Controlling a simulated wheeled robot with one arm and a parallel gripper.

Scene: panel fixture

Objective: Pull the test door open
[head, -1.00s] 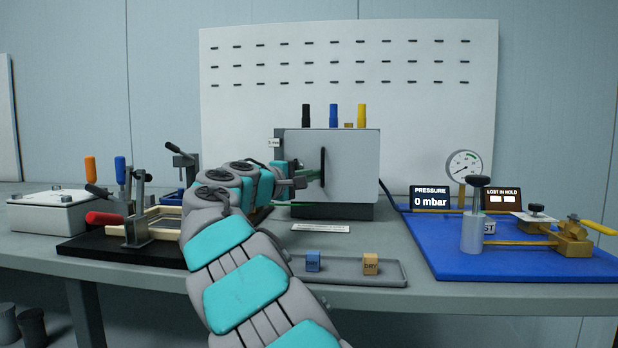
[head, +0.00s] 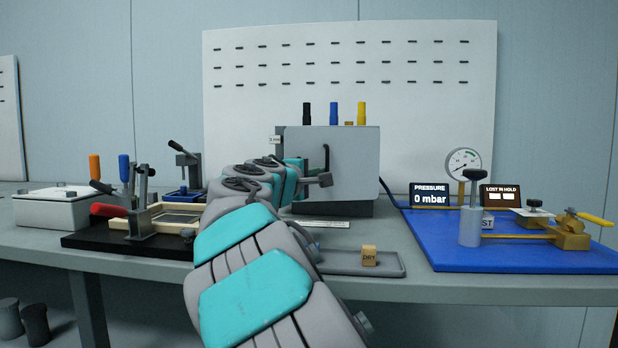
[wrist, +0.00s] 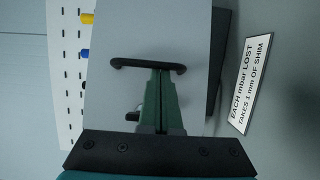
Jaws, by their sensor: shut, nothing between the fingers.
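The test door (head: 355,165) is the pale grey front of the box at the back of the bench, with a dark upright handle (head: 325,155). I cannot tell whether the door stands ajar. My gripper (head: 326,180) is in front of the door and overlaps the handle's lower end in the head view. In the wrist view the handle (wrist: 122,63) is a black bar across the picture.
A tray (head: 345,266) with a DRY block (head: 369,256) lies in front of the box. A blue board (head: 460,250) with a gauge and clamp stands right. Toggle clamps on a black base (head: 95,240) stand left, near my arm.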

